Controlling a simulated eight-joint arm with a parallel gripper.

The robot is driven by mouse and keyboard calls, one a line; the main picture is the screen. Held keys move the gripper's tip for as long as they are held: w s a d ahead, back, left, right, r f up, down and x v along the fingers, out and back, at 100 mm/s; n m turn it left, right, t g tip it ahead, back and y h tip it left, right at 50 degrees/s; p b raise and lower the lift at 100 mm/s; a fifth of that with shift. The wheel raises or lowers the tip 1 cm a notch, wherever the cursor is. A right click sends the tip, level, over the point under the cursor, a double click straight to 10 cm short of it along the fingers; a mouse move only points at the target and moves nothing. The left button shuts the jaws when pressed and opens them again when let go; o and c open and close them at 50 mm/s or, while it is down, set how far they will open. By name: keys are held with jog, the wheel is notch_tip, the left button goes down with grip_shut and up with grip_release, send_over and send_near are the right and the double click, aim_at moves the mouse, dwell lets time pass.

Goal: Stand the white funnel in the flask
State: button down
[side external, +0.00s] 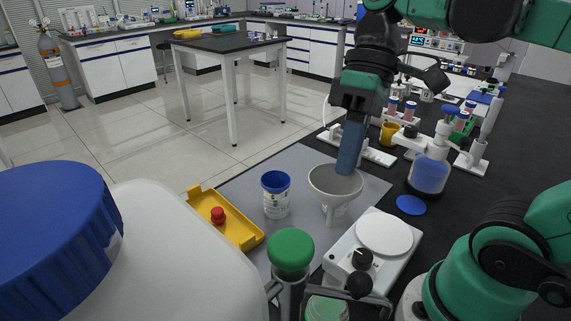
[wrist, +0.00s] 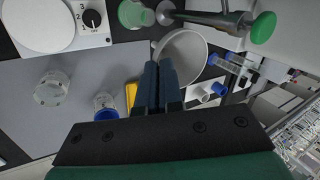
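The white funnel (side external: 335,187) has its wide mouth up and its spout pointing down, and appears held above the grey mat. My gripper (side external: 346,172) has its blue fingers close together on the funnel's rim. In the wrist view, the fingertips of my gripper (wrist: 159,65) meet the left edge of the funnel (wrist: 187,58). A clear glass flask (wrist: 52,88) stands on the mat, well left of the funnel in the wrist view. In the side view the flask is mostly hidden behind the funnel's spout.
A white hotplate (side external: 384,234) stands right of the funnel. A blue-capped bottle (side external: 276,197) and a yellow tray (side external: 246,234) with a red knob are on the left. A green-capped vessel (side external: 290,250) rises in front. The grey mat (wrist: 80,63) is bare around the flask.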

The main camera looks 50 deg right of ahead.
aim_at(355, 187)
jog(key=shift+s+a+f+n+g, duration=0.2)
jog(key=shift+s+a+f+n, duration=0.1)
jog(key=shift+s+a+n, duration=0.2)
jog(key=shift+s+a+f+n+g, duration=0.2)
jog(key=shift+s+a+f+n, duration=0.1)
jog(key=shift+s+a+n, duration=0.15)
jog(key=shift+s+f, duration=0.15)
jog(key=shift+f, duration=2)
jog(key=shift+f, duration=1.6)
jog(key=shift+f, duration=0.35)
jog(key=shift+f, duration=0.25)
jog(key=c, duration=0.5)
grip_release()
jog(key=shift+c, duration=0.2)
